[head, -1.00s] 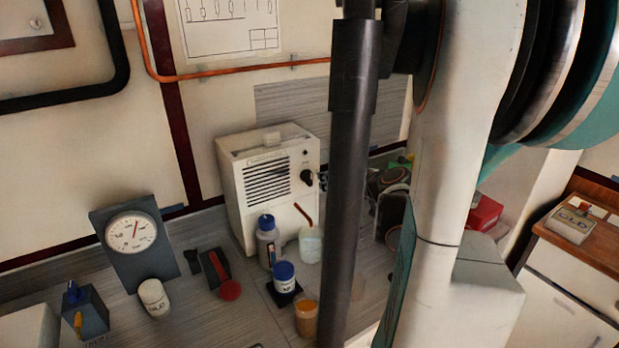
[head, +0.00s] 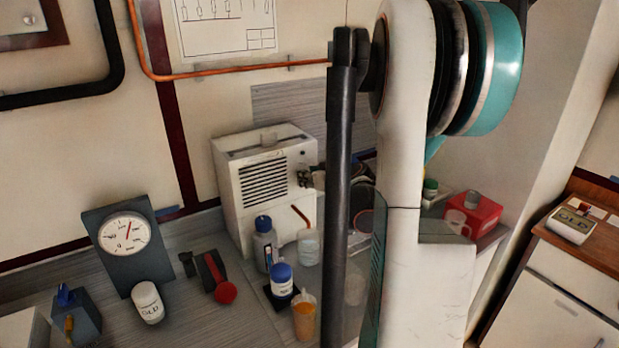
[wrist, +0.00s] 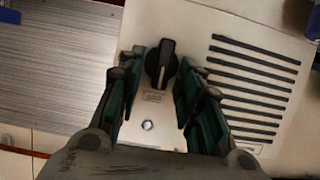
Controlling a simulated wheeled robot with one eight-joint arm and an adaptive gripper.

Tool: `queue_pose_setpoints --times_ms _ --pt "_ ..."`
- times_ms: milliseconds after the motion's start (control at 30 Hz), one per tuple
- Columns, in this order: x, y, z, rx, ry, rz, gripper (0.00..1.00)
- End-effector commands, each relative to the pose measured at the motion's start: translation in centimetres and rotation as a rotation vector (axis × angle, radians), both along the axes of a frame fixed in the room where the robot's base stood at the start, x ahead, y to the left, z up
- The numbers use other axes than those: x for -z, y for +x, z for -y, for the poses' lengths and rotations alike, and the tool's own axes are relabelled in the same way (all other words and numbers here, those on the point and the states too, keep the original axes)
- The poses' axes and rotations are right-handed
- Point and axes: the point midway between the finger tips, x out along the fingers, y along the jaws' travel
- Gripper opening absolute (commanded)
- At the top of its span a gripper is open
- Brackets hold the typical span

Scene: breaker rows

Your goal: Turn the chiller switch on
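The chiller is a white box (head: 229,194) with a slotted vent, standing on the bench against the wall. In the wrist view its pale front panel (wrist: 190,22) fills the middle and right. Its switch is a black rotary knob (wrist: 161,64) with a light pointer line along the picture's vertical. My gripper (wrist: 162,72) is open, with one finger on each side of the knob; I cannot tell whether they touch it.
A red box (head: 472,214) is at right. A small round fitting (wrist: 148,125) sits near the knob.

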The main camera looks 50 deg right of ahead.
Motion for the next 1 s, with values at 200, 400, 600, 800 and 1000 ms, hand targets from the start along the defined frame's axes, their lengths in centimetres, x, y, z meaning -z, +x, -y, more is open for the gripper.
queue_pose_setpoints --times_ms 200,400,600,800,1000 --pt "-0.01 -0.01 -0.02 0.000 0.000 0.000 0.00" --pt "0.01 -0.01 -0.02 -0.001 0.000 0.000 0.00" --pt "0.04 -0.01 0.04 -0.001 0.021 0.007 0.00" --pt "0.13 -0.07 0.22 -0.001 0.102 0.031 0.00" --pt "0.25 -0.18 0.51 -0.001 0.249 0.078 0.00"
